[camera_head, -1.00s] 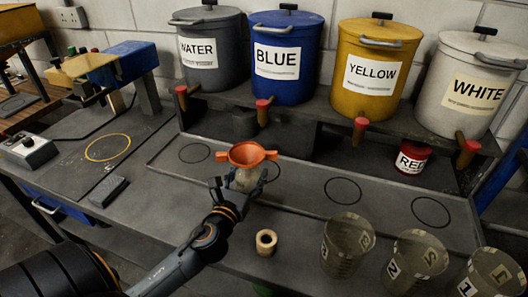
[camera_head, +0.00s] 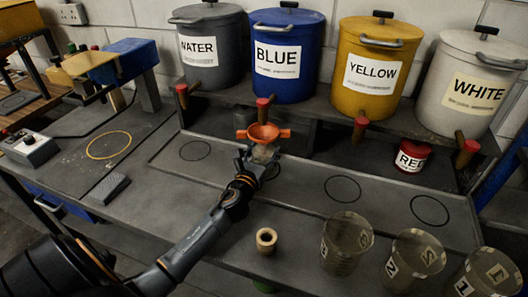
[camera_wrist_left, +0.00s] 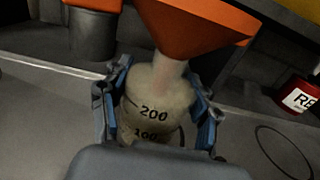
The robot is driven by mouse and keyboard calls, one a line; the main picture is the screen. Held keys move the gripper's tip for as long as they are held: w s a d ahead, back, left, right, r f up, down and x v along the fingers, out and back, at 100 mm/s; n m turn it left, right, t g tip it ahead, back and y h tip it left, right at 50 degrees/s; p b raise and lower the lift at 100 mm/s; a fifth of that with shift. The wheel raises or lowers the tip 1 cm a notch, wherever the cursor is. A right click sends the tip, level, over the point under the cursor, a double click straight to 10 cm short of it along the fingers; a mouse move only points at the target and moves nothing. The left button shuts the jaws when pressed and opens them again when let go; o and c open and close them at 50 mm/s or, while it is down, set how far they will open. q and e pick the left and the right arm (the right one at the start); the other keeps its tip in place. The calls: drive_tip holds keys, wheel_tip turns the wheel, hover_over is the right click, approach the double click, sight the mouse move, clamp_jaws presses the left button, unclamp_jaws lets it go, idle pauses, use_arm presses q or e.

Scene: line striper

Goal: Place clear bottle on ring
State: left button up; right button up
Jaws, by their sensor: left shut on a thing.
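My left gripper (camera_head: 258,158) is shut on a clear bottle (camera_head: 263,152) with an orange funnel (camera_head: 263,135) in its mouth. In the left wrist view the bottle (camera_wrist_left: 153,108) is upright between both fingers, with markings 200 and 100, and the funnel (camera_wrist_left: 195,28) sits above it. A black ring (camera_head: 272,172) shows partly beside the gripper, the rest hidden by it. Other black rings are at the left (camera_head: 195,150) and right (camera_head: 343,189) of the tray, and a yellow ring (camera_head: 108,145) is on the left table. I cannot tell whether the bottle touches the surface. The right gripper is not in view.
The grey water (camera_head: 205,65), blue (camera_head: 285,70), yellow (camera_head: 374,75) and white (camera_head: 470,90) tanks stand on a shelf with taps behind the tray. A red can (camera_head: 411,157) is below. Clear cups (camera_head: 345,245) and a tan ring-shaped piece (camera_head: 266,240) are in front.

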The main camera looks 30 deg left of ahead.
use_arm(q)
drive_tip(key=shift+f, duration=0.1)
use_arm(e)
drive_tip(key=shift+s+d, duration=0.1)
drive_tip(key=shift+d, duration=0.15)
use_arm(q)
drive_tip(key=shift+f, duration=0.15)
drive_tip(key=o, duration=1.2)
drive_tip(key=shift+c, duration=0.2)
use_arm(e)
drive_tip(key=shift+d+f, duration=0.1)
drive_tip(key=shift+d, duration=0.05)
use_arm(q)
drive_tip(key=shift+r, duration=0.25)
drive_tip(key=b+v, duration=0.1)
drive_tip(key=v, duration=1.1)
drive_tip(key=shift+b, duration=0.3)
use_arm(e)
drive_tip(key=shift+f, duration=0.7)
